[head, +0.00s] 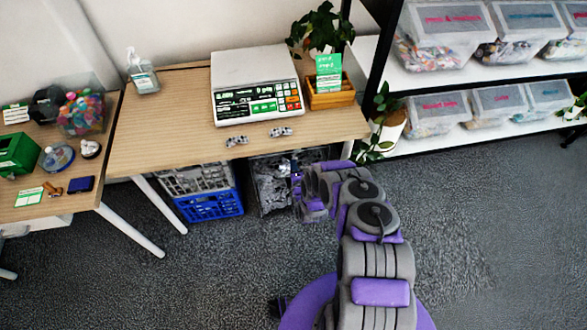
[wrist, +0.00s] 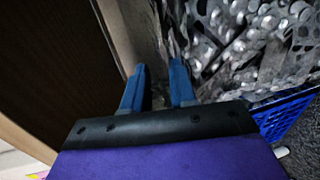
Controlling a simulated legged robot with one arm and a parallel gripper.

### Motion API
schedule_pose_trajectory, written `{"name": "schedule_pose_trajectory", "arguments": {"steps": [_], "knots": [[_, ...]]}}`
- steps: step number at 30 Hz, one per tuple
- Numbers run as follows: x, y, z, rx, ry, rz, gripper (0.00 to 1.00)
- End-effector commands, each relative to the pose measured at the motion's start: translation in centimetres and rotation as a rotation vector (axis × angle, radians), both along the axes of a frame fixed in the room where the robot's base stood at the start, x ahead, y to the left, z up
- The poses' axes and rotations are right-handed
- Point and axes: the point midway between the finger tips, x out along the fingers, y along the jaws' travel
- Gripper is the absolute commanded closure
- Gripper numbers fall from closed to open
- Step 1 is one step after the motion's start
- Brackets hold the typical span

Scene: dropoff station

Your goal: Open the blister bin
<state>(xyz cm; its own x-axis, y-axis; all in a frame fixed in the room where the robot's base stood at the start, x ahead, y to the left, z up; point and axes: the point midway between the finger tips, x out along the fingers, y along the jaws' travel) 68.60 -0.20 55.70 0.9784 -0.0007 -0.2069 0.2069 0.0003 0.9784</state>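Under the wooden table, a dark bin (head: 270,190) with grey and silver contents stands beside a blue crate (head: 212,204); I take this dark bin to be the blister bin. In the wrist view, silver blister packs (wrist: 245,45) fill the upper right. My gripper (wrist: 158,66) has two blue fingers, apart, with nothing seen between them. The fingertips are close to the left edge of the blister packs; I cannot tell whether they touch anything. In the head view my arm reaches toward the bin's right side, and the gripper itself is hard to make out there.
The table (head: 170,125) overhangs the bins and carries a scale (head: 257,85), a sanitizer bottle (head: 142,75) and two small silver packs. A potted plant (head: 390,125) and shelves (head: 480,75) stand to the right. The carpet (head: 480,230) at right is clear.

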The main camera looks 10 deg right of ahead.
Motion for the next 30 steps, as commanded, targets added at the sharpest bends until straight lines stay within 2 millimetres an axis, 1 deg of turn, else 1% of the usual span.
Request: {"name": "schedule_pose_trajectory", "arguments": {"steps": [1,6,8,30], "knots": [[0.0,0.05,0.0,0.0,0.0,0.001,0.79],[-0.01,0.07,-0.02,0.0,0.0,0.001,0.95],[-0.02,0.08,-0.03,0.0,0.0,0.001,1.0],[-0.1,0.31,-0.19,0.001,0.004,0.006,1.0]]}}
